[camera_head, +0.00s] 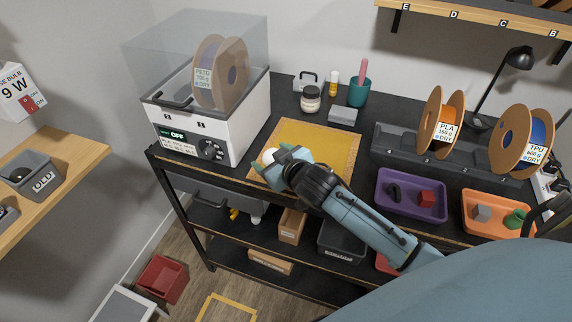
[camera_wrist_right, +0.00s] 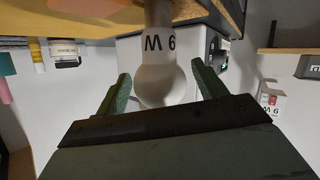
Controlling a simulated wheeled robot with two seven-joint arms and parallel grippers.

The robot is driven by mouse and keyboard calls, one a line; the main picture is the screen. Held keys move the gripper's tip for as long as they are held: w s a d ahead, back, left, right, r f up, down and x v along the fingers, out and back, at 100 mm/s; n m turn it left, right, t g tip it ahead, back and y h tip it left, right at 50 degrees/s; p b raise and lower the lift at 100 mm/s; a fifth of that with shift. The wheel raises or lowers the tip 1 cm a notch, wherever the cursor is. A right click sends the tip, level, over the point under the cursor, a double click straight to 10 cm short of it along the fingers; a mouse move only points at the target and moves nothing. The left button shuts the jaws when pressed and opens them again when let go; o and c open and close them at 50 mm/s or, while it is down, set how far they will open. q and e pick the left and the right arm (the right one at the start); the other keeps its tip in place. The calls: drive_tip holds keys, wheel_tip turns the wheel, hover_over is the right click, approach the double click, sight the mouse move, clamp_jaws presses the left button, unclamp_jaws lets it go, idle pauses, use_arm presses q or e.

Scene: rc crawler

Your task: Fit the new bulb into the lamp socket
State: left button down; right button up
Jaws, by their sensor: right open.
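A white bulb (camera_head: 268,155) is at the front left part of the yellow mat (camera_head: 318,132) on the black bench. In the right wrist view the bulb (camera_wrist_right: 163,84) shows its round globe and a neck marked "9 W". My right gripper (camera_head: 279,158) is open, with one finger on each side of the globe; I cannot tell whether they touch it. The bulb's far end runs out of the wrist view. A black desk lamp (camera_head: 518,60) stands at the back right; its socket is not visible. My left gripper is not in view.
A white dryer box (camera_head: 209,125) stands left of the mat. Filament spools (camera_head: 440,123), a purple tray (camera_head: 411,196) and an orange tray (camera_head: 490,214) fill the right side.

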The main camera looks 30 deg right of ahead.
drive_tip(key=shift+o, duration=0.4)
drive_tip(key=v, duration=1)
drive_tip(key=shift+s, duration=0.2)
drive_tip(key=s+f+m+t+y, duration=0.2)
drive_tip(key=s+f+m+t, duration=0.1)
drive_tip(key=m+t, duration=0.1)
drive_tip(key=w, duration=0.7)
drive_tip(key=shift+w+a, duration=0.15)
drive_tip(key=shift+w, duration=0.15)
drive_tip(key=shift+w+f, duration=0.15)
drive_tip(key=shift+w, duration=1.15)
drive_tip(key=shift+w+f, duration=0.1)
drive_tip(key=shift+w, duration=1.25)
drive_tip(key=shift+c, duration=0.2)
drive_tip(key=c, duration=1.1)
